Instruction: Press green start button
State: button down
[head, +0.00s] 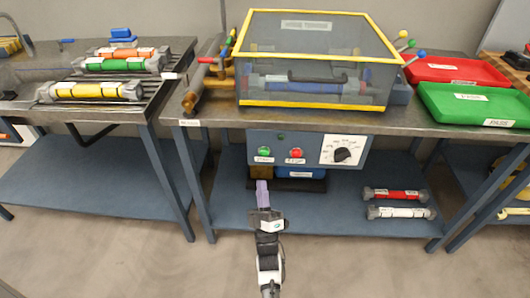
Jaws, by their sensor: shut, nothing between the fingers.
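The green start button (265,153) is on the left of a blue-grey control panel (315,142) under the front edge of the middle bench. A white label sits below it. A red button (296,153) is to its right. My gripper (263,186) is in front of the panel, below the green button in the picture. It points up toward the panel and its fingers are together and empty. The green button shows in full. I cannot tell the exact distance between the fingertips and the panel.
A dial (342,151) is on the panel's right. Above it, a clear yellow-edged enclosure (310,60) stands on the bench. A left rack holds several bumpers. A red tray (455,70) and a green tray (475,105) are at right. The floor in front is clear.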

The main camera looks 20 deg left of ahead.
aim_at(263, 151)
jog(key=w+a+b, duration=0.2)
jog(key=w+b, duration=0.1)
jog(key=w, duration=0.5)
jog(key=shift+w+a, duration=0.25)
dwell(0.4)
jog(key=shift+w+b, duration=0.1)
jog(key=shift+b, duration=0.3)
dwell(1.4)
jog(key=shift+w+a+b, duration=0.1)
jog(key=shift+w+b, duration=0.2)
jog(key=shift+w+a+b, duration=0.15)
jog(key=shift+w+b, duration=0.3)
dwell(0.7)
jog(key=shift+s, duration=0.15)
jog(key=shift+s+d, duration=0.3)
jog(key=shift+s, duration=0.45)
